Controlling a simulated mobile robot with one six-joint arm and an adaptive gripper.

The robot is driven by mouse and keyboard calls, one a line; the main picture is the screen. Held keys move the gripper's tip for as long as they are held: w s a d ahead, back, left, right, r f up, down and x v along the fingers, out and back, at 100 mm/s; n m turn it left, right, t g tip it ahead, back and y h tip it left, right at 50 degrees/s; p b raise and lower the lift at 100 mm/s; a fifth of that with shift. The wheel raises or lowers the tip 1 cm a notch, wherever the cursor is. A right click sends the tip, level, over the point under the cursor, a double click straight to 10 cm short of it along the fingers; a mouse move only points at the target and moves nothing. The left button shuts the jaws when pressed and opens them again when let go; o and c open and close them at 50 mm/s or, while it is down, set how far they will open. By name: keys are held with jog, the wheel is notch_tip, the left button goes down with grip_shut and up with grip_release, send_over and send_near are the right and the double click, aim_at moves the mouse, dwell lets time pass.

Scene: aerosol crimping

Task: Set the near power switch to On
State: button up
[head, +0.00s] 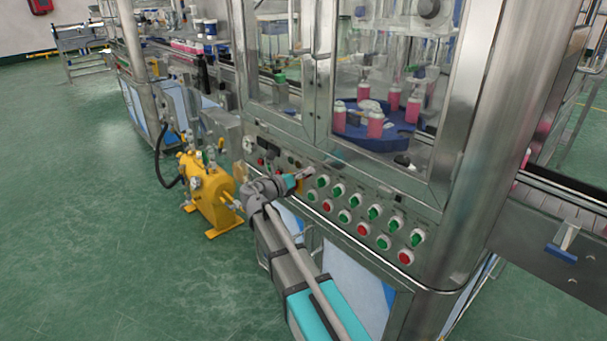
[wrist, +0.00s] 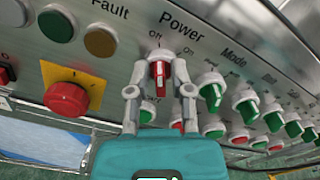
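The power switch (wrist: 158,76) is a red rotary knob with a pale collar under the "Power" label in the wrist view. Its handle stands roughly upright in that picture.
Green selector switches (wrist: 212,92) line the panel to the right. Round lamps (wrist: 100,40) sit above. A yellow pump unit (head: 208,195) stands on the floor left of my arm.

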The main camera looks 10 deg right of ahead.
grip_shut()
jog(key=m, duration=0.6)
jog(key=shift+s, duration=0.15)
jog(key=m, duration=0.6)
jog(key=shift+s+d, duration=0.1)
jog(key=shift+d, duration=0.05)
dwell(0.4)
jog(key=shift+o, duration=2.2)
grip_release()
